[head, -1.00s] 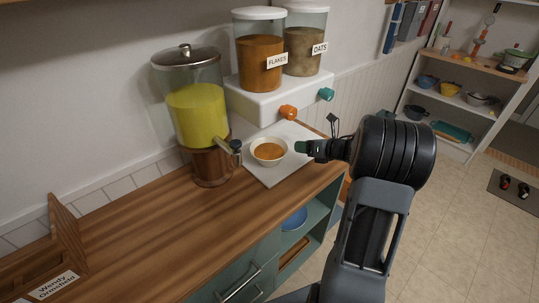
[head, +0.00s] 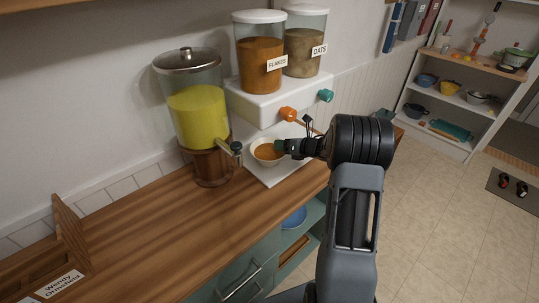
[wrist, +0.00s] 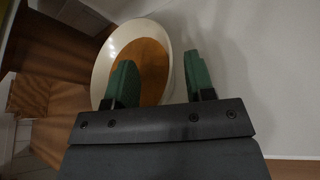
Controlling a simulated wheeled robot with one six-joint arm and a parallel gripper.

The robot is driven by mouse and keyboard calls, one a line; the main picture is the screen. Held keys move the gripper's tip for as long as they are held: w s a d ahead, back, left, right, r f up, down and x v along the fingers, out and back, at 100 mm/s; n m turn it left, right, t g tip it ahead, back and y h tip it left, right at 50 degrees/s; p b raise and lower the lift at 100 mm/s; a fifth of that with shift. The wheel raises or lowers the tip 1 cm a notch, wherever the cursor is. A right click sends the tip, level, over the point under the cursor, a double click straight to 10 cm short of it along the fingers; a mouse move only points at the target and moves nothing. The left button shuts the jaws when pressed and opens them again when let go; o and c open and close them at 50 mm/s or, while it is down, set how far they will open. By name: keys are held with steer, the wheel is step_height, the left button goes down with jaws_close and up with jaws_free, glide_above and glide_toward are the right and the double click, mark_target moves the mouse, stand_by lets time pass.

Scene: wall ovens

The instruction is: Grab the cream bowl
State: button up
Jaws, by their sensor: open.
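The cream bowl (head: 258,160) stands upright on a white tray (head: 275,176) on the wooden counter, with orange-brown food inside. In the wrist view the bowl (wrist: 102,62) fills the upper left, and the food shows as a brown disc. My gripper (head: 281,147) is at the bowl's right side in the head view. Its two green fingers (wrist: 160,78) are apart, and the bowl's right rim lies between them in the wrist view. The left finger overlaps the bowl's inside and the right finger is outside it. I cannot tell whether either finger touches the rim.
A juice dispenser (head: 198,117) with a tap stands left of the bowl. A white cereal dispenser (head: 262,102) with orange and teal knobs stands behind it. The counter (head: 150,235) at front left is clear. A wooden holder (head: 68,235) stands far left.

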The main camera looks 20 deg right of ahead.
steer(key=shift+c, duration=0.2)
jaws_close()
steer(key=shift+r, duration=0.15)
stand_by(0.5)
